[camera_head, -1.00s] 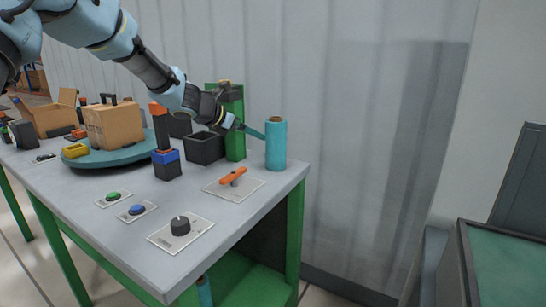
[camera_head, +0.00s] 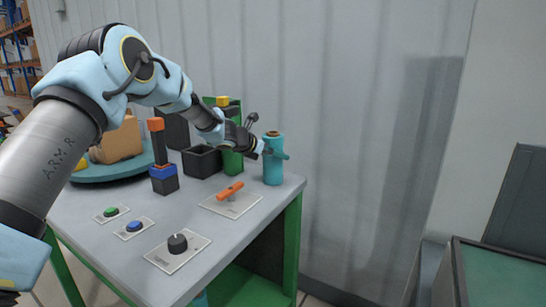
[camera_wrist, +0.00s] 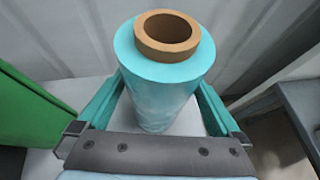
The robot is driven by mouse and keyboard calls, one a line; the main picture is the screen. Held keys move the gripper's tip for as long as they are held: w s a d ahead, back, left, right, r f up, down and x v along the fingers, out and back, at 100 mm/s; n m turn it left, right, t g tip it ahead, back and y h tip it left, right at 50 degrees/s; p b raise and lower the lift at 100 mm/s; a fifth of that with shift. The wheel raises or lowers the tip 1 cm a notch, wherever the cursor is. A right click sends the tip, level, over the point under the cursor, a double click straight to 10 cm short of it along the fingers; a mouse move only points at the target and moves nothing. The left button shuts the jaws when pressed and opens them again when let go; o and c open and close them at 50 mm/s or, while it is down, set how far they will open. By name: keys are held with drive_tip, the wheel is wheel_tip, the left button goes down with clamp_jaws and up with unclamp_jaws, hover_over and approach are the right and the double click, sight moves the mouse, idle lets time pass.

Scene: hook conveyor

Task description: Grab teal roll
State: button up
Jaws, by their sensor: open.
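The teal roll (camera_head: 273,165) stands upright at the right end of the table, with a brown core ring at its top. In the wrist view the roll (camera_wrist: 165,80) stands between the two teal fingers of my gripper (camera_wrist: 160,105). The fingers are open, one on each side of it. In the head view my gripper (camera_head: 275,152) is at the roll's upper part. I cannot tell whether either finger touches the roll.
A green holder (camera_head: 232,160) stands left of the roll, beside a black open box (camera_head: 201,161). An orange lever (camera_head: 230,190) and a black knob (camera_head: 177,243) are on the table in front. A corrugated wall is behind the roll.

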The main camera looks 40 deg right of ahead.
clamp_jaws()
drive_tip(key=shift+d, duration=0.1)
idle(0.8)
